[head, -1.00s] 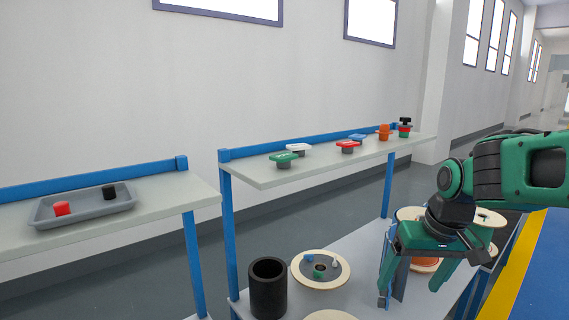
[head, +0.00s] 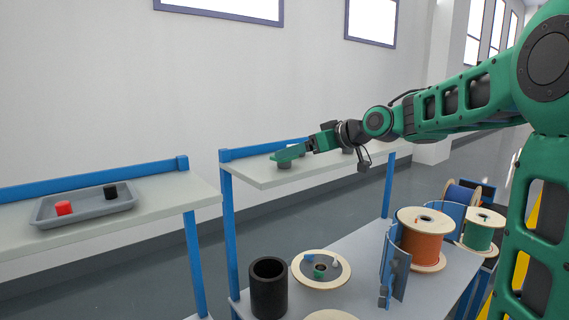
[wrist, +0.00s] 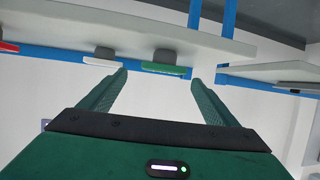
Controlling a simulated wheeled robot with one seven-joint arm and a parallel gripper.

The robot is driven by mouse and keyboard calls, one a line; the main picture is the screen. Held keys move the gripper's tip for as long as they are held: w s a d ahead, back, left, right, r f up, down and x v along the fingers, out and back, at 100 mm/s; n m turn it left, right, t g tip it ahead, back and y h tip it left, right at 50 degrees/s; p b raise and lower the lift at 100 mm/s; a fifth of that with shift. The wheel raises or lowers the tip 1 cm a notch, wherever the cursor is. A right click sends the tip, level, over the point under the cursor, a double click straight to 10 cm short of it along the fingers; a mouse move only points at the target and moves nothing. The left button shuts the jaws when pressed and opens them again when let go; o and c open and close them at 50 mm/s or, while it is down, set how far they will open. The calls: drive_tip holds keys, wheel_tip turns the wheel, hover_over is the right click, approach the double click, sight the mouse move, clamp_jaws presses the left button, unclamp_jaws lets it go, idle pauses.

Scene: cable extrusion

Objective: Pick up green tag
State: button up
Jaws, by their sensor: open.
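The green tag (wrist: 163,69) lies flat on a small dark stand (head: 285,166) near the left end of the raised shelf. The wrist view shows it upside down, just ahead of my fingertips and in line with the gap between them. My gripper (wrist: 157,78) is open with nothing held. In the head view my gripper (head: 290,153) reaches in from the right at shelf height and overlaps the tag, so fingers and tag are hard to tell apart. Whether they touch is unclear.
A white tag (wrist: 98,62) on its own dark stand is close beside the green one, with a red tag (wrist: 9,46) further along. The shelf (head: 262,176) has a blue back rail. Below stand a black cylinder (head: 268,290) and cable spools (head: 423,240). A grey tray (head: 85,206) is left.

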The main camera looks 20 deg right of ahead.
sight(286, 163)
drive_tip(key=shift+f+x, duration=0.2)
drive_tip(key=shift+x, duration=2.95)
drive_tip(key=shift+s, duration=0.15)
drive_tip(key=shift+c, duration=0.4)
drive_tip(key=c, duration=1)
